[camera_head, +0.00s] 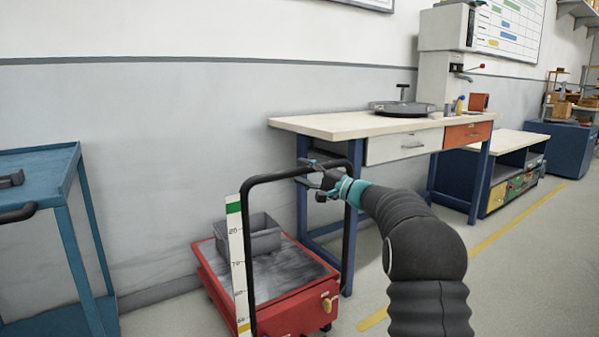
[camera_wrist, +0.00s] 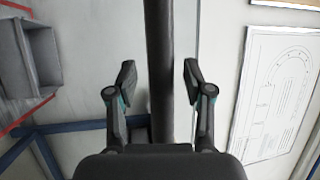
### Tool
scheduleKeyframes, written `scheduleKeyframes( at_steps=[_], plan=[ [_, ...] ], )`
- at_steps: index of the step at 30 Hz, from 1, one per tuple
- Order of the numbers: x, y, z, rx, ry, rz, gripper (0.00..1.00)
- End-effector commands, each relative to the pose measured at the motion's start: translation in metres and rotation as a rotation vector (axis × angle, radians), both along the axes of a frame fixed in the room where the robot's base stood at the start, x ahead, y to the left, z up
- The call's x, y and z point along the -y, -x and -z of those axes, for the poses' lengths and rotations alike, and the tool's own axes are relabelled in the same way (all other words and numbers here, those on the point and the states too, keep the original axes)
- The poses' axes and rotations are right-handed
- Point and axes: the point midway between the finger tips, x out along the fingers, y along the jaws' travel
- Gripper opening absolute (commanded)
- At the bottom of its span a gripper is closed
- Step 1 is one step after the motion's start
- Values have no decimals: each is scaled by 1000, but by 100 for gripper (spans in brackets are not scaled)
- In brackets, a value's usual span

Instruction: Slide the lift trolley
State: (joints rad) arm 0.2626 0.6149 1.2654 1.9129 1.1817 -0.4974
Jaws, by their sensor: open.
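The lift trolley (camera_head: 283,305) is red with a dark grey top and stands on the floor at the lower middle of the head view. Its black hoop handle (camera_head: 349,240) rises upright above the deck. My gripper (camera_head: 312,175) is at the upper part of this handle. In the wrist view, the dark handle bar (camera_wrist: 160,50) runs between the fingers of my gripper (camera_wrist: 158,82), with a gap visible on both sides. The fingers are open and not closed on the bar.
A grey bin (camera_head: 262,238) sits on the trolley beside a height scale (camera_head: 237,265). A blue cart (camera_head: 40,165) stands at the left. A workbench (camera_head: 345,124) stands behind the trolley along the wall. Open floor lies to the right, with a yellow line (camera_head: 515,220).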

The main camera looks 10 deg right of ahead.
Motion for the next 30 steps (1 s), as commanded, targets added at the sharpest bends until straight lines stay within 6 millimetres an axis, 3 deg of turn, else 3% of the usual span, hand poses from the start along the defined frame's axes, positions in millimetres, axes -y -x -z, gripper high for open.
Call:
scheduleKeyframes(
  at_steps=[15, 30],
  plan=[
    [65, 61, 17, -1, 1, 0, 52],
    [73, 69, 19, -1, 0, -1, 52]
  ],
)
